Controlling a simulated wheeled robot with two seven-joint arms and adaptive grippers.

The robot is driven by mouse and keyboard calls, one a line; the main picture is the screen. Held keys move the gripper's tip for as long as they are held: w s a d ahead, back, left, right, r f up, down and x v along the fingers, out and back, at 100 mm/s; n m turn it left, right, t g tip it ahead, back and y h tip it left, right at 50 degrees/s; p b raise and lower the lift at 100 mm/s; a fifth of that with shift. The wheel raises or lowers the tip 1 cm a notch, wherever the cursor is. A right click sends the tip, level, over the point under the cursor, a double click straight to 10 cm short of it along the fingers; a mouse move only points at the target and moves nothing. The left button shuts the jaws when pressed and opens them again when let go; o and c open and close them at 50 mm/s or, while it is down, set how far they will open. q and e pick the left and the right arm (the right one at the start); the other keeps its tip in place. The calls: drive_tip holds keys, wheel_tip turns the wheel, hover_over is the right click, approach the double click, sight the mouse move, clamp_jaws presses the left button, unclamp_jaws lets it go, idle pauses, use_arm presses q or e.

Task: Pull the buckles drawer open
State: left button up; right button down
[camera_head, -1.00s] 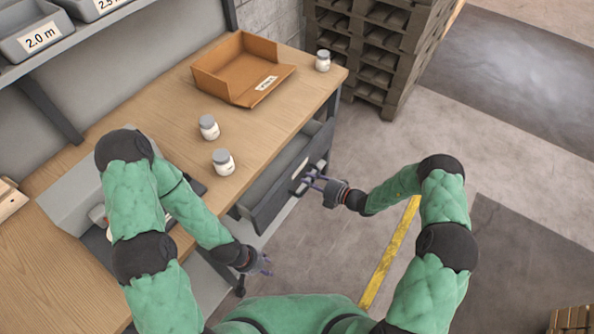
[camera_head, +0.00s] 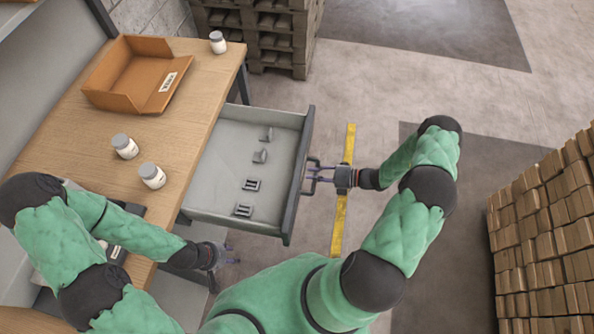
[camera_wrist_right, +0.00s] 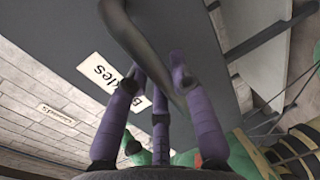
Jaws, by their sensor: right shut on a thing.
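The buckles drawer (camera_head: 225,208) stands pulled out from under the wooden bench in the head view. Several small dark and grey buckles lie on its floor. My right gripper (camera_head: 318,174) is at the drawer's front and shut on the dark drawer handle (camera_head: 312,164). In the right wrist view the purple fingers (camera_wrist_right: 160,85) are around the handle bar (camera_wrist_right: 140,45), and a white label (camera_wrist_right: 115,80) partly hidden by them reads "Buckles". My left gripper (camera_head: 228,253) is empty below the bench's front edge; its finger opening is too small to judge.
On the bench (camera_head: 60,120) stand an open cardboard box (camera_head: 125,75) and white jars (camera_head: 152,176). Pallets (camera_head: 265,30) stack behind the bench, and stacked brown boxes (camera_head: 545,230) stand at the right. Floor beyond the drawer is open.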

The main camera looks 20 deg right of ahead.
drive_tip(key=shift+f+v, duration=0.2)
drive_tip(key=shift+v, duration=0.7)
drive_tip(key=shift+f+v, duration=0.2)
drive_tip(key=shift+v, duration=0.75)
drive_tip(key=shift+d, duration=0.1)
drive_tip(key=c, duration=1)
unclamp_jaws()
drive_tip(key=shift+c, duration=0.2)
drive_tip(key=v, duration=1.2)
drive_tip(key=shift+f, duration=0.1)
